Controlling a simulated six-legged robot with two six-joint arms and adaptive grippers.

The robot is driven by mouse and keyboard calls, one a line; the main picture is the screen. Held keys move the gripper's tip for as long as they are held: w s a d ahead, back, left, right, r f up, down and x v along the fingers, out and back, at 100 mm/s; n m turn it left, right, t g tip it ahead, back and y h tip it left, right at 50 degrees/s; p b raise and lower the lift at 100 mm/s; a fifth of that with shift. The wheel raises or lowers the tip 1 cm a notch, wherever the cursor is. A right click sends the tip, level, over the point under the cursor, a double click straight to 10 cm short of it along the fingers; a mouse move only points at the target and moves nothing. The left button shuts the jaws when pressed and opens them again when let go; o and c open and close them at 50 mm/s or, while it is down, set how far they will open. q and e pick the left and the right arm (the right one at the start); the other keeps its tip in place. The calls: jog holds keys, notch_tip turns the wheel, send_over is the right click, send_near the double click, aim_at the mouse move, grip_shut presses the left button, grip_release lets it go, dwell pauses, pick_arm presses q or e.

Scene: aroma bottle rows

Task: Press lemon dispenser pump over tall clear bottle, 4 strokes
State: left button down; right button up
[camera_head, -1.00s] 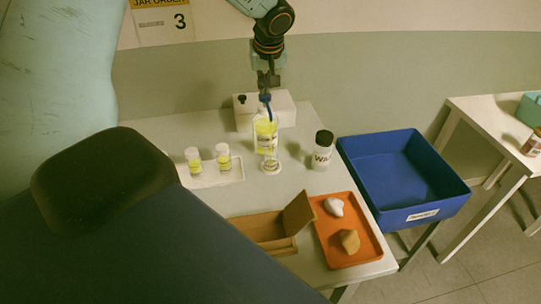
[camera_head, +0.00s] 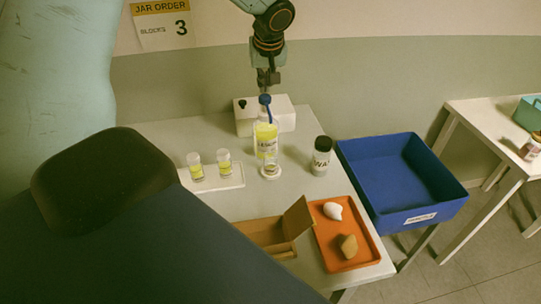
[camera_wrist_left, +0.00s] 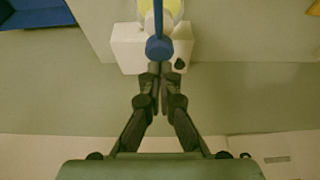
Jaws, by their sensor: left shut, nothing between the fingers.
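The lemon dispenser (camera_head: 262,130) holds yellow liquid and stands upright on the white table, with a blue pump head (camera_head: 265,99) on top. The tall clear bottle (camera_head: 270,171) stands in front, overlapping the dispenser in the head view; its mouth is hard to make out. My left gripper (camera_head: 268,85) is shut and empty, pointing down just above the pump head. In the left wrist view, the closed fingertips (camera_wrist_left: 160,74) are beside the blue pump head (camera_wrist_left: 158,48); contact cannot be told. My right gripper is not in view.
A black-capped white jar (camera_head: 321,158) stands right of the bottle. A white box (camera_head: 283,114) is behind. An open wooden box (camera_head: 262,229), orange tray (camera_head: 327,247) and blue bin (camera_head: 386,170) lie nearer or right.

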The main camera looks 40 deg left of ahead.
aim_at(264, 96)
pick_arm(q)
jog(key=shift+f, duration=0.1)
dwell(0.6)
jog(key=shift+f+b, duration=1.3)
jog(key=shift+f, duration=0.15)
jog(key=shift+s, duration=0.1)
jog(key=shift+r+p, duration=1.05)
jog(key=shift+r, duration=0.5)
jog(key=shift+f, duration=0.15)
